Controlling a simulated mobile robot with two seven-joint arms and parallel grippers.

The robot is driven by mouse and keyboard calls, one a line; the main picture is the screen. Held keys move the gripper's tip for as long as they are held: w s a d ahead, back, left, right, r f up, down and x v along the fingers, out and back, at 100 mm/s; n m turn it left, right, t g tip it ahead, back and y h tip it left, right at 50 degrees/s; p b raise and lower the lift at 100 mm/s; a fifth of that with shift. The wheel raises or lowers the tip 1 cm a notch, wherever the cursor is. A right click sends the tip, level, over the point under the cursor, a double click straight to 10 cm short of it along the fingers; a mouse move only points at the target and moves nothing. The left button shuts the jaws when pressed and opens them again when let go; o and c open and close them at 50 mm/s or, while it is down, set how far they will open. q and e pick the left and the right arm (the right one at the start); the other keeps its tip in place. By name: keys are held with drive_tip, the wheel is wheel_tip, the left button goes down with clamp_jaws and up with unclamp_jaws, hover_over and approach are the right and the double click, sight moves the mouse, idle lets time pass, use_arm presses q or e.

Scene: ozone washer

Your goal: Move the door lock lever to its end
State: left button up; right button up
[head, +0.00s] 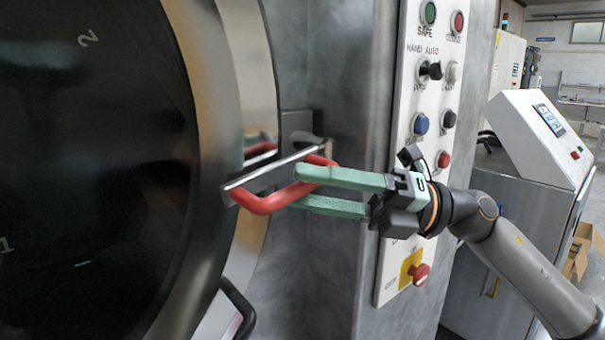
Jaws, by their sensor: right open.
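The door lock lever is a metal bar with a red handle (259,203), left of centre in the head view, beside the rim of the round dark door (95,170). My right gripper (302,190) reaches in from the right with green fingers. Its jaws are open, with one finger above the other, and the fingertips are at the right part of the red handle. The upper finger covers part of the handle. I cannot tell whether the fingers touch it. My left gripper is not in view.
A control panel (430,100) with several buttons and knobs stands behind my right gripper. A red emergency button (419,272) sits low on it. A black door handle (240,308) is below the lever. A grey cabinet with a white console (535,135) stands at the right.

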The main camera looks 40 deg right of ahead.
drive_tip(key=shift+w+a+r, duration=0.1)
drive_tip(key=shift+w+a, duration=0.25)
drive_tip(key=shift+a, duration=0.25)
clamp_jaws()
idle(1.2)
